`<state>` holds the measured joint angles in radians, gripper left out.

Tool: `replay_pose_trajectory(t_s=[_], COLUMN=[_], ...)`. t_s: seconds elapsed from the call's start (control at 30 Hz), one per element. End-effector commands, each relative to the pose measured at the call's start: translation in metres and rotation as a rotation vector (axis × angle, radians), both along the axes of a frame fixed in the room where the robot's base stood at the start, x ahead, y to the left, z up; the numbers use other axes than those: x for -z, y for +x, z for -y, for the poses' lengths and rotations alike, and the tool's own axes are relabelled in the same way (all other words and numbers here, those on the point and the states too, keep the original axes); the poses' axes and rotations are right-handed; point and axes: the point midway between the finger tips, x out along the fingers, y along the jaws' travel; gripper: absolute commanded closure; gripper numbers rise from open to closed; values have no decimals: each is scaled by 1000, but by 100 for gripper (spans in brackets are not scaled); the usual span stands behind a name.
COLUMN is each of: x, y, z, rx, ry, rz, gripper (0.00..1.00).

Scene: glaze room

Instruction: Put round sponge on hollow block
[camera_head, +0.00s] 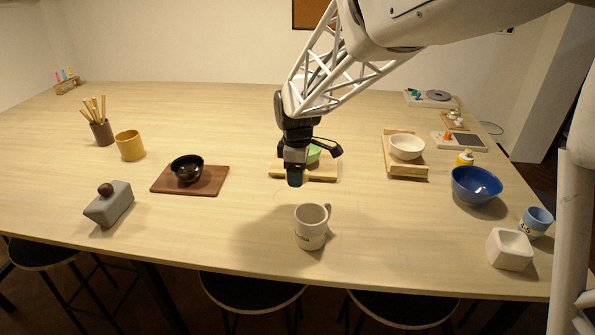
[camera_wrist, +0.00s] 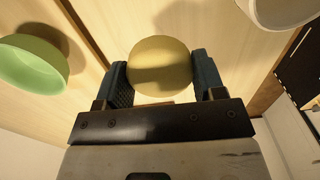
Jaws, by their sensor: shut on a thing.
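The round sponge (camera_wrist: 161,66) is yellow and sits between the two blue fingers of my gripper (camera_wrist: 162,80) in the wrist view. My gripper (camera_head: 297,178) is shut on it. In the head view the fingers hide most of the sponge, and they are above the table's middle, in front of a wooden board. The hollow block (camera_head: 509,250) is a white square block with an open hollow in its top. It stands at the front right of the table, well to the right of my gripper and apart from it. Its hollow looks empty.
A beige mug (camera_head: 311,228) stands in front of my gripper. A green bowl (camera_wrist: 32,64) sits on the board (camera_head: 322,171) behind it. A blue bowl (camera_head: 476,186) and blue cup (camera_head: 537,221) stand close to the hollow block. Bare table lies between mug and block.

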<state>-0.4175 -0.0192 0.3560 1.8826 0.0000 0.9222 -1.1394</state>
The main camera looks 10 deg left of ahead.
Motion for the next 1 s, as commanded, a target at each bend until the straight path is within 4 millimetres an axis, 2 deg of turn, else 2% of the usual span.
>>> replay_pose_trajectory(t_s=[0.37, 0.57, 0.77, 1.0], x=[0, -1, -3, -7], y=[0, 2, 7, 15], z=[0, 8, 33, 81], rx=[1, 21, 81, 205], ry=[0, 0, 0, 0], rz=[0, 0, 0, 1], gripper=[59, 59, 59, 59])
